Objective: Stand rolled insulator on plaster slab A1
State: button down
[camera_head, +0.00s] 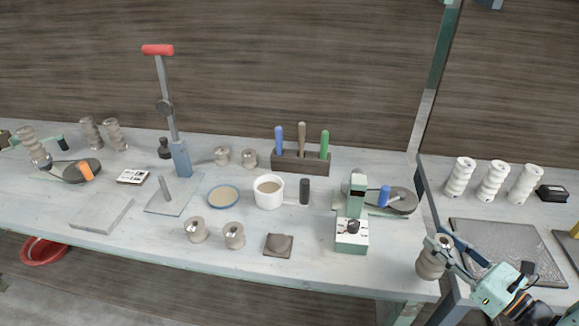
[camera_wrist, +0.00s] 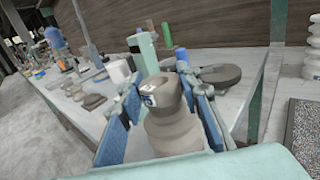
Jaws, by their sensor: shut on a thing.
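My gripper (camera_head: 440,252) is shut on a grey-brown rolled insulator (camera_head: 430,265), at the right front corner of the main bench. The wrist view shows the insulator (camera_wrist: 168,122) between the two blue finger pads, roughly upright with its ribbed body downward. A small white label with a blue mark is on its upper part; its base is hidden. A pale grey slab (camera_head: 102,214) lies at the left front of the bench. A dark textured panel (camera_head: 508,252) lies on the right bench. No readable A1 mark shows on either.
Three white insulators (camera_head: 492,181) stand behind the dark panel. A green device (camera_head: 352,234), a white cup (camera_head: 268,191), a tool rack (camera_head: 302,160) and a red-handled press (camera_head: 170,110) occupy the main bench. A post (camera_head: 427,110) rises between the benches.

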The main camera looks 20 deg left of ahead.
aim_at(101, 209)
jog(key=k+u, duration=0.15)
jog(key=u, duration=1.65)
jog(key=i+u, duration=0.45)
jog(key=i, duration=0.1)
